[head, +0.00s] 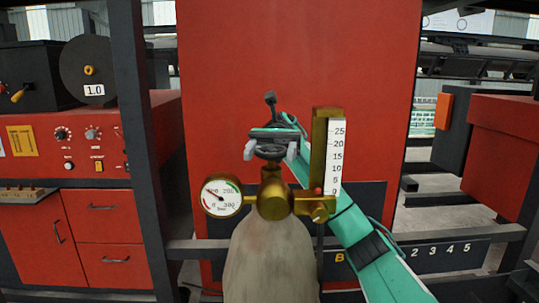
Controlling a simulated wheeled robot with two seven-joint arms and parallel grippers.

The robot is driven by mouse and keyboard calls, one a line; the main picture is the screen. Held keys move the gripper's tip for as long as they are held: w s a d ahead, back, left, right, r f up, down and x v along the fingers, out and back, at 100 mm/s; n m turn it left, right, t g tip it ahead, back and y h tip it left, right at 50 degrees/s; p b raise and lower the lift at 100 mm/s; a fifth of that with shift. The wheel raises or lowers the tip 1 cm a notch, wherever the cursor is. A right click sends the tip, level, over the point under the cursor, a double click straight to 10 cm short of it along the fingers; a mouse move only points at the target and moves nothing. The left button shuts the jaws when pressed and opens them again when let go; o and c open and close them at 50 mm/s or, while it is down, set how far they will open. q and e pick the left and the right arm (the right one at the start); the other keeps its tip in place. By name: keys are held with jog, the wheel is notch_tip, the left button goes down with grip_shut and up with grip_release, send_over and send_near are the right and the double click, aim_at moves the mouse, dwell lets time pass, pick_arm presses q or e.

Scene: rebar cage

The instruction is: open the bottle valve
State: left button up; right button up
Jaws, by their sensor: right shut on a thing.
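The gas bottle (268,262) stands upright in the middle of the head view, with a brass valve body (273,201) on top. A dark valve handwheel (270,152) sits above the brass body. My right gripper (271,150) comes in on a teal arm from the lower right. Its pale fingertips lie on the left and right sides of the handwheel, and it is shut on it. The gripper body hides part of the wheel. My left gripper is not in view.
A round pressure gauge (222,196) sticks out left of the valve. A flow tube (327,150) with a numbered scale stands to its right, close to my right arm. A red panel (230,60) is behind. A red control cabinet (90,140) stands at left beside a dark post.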

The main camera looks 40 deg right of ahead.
aim_at(270, 152)
jog(key=shift+r, duration=0.1)
jog(key=o, duration=1)
jog(key=shift+c, duration=0.2)
jog(key=shift+r, duration=0.4)
notch_tip(270, 152, up, 19)
jog(key=b, duration=0.3)
